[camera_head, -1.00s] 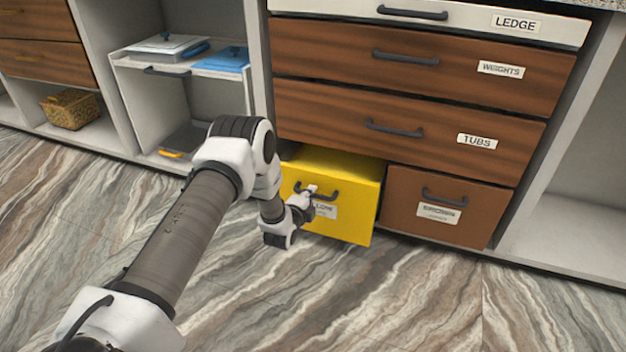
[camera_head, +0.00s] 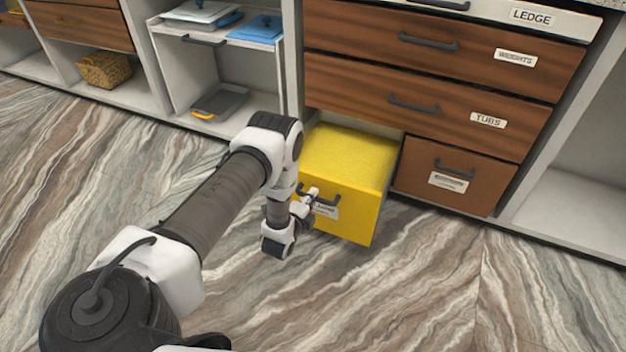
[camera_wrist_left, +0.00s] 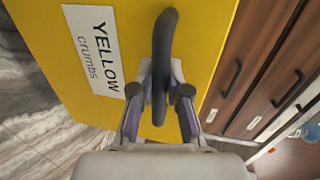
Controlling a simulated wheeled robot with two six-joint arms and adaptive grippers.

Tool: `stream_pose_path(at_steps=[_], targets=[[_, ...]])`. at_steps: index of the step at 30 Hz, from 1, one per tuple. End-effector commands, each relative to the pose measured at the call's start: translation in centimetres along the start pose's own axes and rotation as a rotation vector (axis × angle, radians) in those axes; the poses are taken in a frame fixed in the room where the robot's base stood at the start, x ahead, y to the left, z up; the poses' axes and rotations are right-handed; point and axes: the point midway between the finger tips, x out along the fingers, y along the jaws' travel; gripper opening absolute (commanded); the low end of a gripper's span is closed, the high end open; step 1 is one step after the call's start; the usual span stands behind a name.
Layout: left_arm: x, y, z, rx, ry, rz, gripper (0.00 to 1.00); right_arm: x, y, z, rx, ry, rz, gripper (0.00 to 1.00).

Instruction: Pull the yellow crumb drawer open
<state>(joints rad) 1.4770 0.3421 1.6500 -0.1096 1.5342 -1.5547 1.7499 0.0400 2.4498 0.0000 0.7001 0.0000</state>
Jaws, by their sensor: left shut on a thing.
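The yellow crumb drawer (camera_head: 345,217) is at the bottom left of the drawer unit in the head view. It stands well out from the cabinet front, and its yellow inside shows from above. Its dark handle (camera_wrist_left: 163,60) and its label, reading YELLOW crumbs (camera_wrist_left: 95,50), show in the left wrist view. My left gripper (camera_head: 309,199) is at the drawer front, shut on the handle, with one finger on each side of it in the left wrist view (camera_wrist_left: 160,98). My right gripper is not in view.
The brown drawer (camera_head: 440,178) beside it is shut, as are the TUBS (camera_head: 450,115) and WEIGHTS (camera_head: 480,58) drawers above. The marbled floor (camera_head: 420,290) in front is clear.

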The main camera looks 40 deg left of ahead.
Motion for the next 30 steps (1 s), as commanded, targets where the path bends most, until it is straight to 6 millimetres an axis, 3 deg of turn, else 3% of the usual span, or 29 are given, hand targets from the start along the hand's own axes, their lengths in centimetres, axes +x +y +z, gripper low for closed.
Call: stream_pose_path(at_steps=[4, 5, 6, 7, 19, 30], targets=[[0.0, 0.1, 0.0, 0.000, 0.000, 0.003, 0.00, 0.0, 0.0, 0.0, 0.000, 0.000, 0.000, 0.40], [0.0, 0.1, 0.0, 0.000, 0.000, 0.003, 0.22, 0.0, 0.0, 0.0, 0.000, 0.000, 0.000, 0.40], [0.0, 0.1, 0.0, 0.000, 0.000, 0.003, 0.36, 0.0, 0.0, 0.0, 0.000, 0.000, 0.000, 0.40], [0.0, 0.1, 0.0, 0.000, 0.000, 0.003, 0.41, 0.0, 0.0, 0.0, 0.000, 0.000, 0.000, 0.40], [-0.9, 0.1, 0.0, 0.000, 0.000, 0.002, 0.41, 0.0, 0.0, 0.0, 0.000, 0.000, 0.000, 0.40], [-9.6, 0.2, 0.0, -0.001, -0.001, 0.008, 0.41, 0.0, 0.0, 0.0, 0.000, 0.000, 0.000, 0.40]])
